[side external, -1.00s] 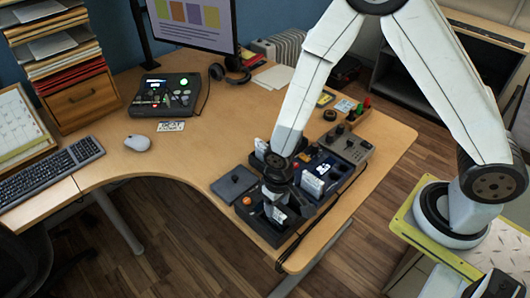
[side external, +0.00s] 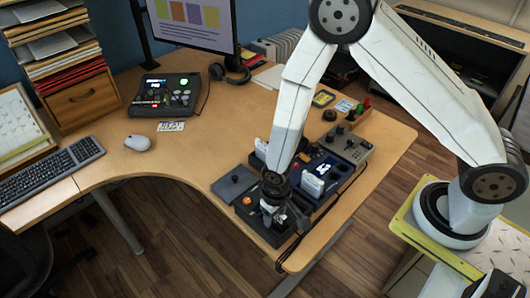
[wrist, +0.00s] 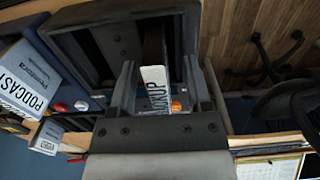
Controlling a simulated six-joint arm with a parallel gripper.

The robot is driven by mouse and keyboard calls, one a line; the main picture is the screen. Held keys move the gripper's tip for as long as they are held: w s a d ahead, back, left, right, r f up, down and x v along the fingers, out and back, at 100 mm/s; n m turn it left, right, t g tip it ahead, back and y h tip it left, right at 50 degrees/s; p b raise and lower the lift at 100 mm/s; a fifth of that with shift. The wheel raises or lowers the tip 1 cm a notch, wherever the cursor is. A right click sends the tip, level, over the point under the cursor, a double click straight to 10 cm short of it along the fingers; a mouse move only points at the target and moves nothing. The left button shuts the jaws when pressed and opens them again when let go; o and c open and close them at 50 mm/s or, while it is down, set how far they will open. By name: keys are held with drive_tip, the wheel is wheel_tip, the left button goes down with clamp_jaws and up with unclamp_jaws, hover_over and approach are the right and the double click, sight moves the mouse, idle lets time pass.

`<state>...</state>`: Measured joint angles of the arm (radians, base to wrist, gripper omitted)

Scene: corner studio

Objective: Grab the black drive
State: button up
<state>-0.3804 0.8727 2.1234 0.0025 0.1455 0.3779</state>
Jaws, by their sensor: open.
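My gripper (side external: 280,212) points down over the dark open case at the table's front edge. In the wrist view my gripper (wrist: 160,85) has its two fingers apart. A white label (wrist: 154,88) ending in "CKUP" stands between the fingers, with gaps on both sides. The dark body that this label belongs to is mostly hidden, and I cannot tell for sure that it is the black drive. The dark case (wrist: 85,40) has grey walls around the fingers. In the side view my gripper hides most of what lies in this compartment.
A case labelled "PODCAST" (wrist: 22,82) lies to the left in the wrist view. White-labelled items (side external: 312,186) stand in neighbouring compartments. A dark square pad (side external: 235,183) and a grey control box (side external: 345,145) are close by.

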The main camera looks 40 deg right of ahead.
drive_tip(key=shift+c, duration=0.2)
clamp_jaws()
drive_tip(key=shift+r, duration=0.1)
drive_tip(key=shift+r, duration=4.95)
drive_tip(key=shift+r, duration=0.1)
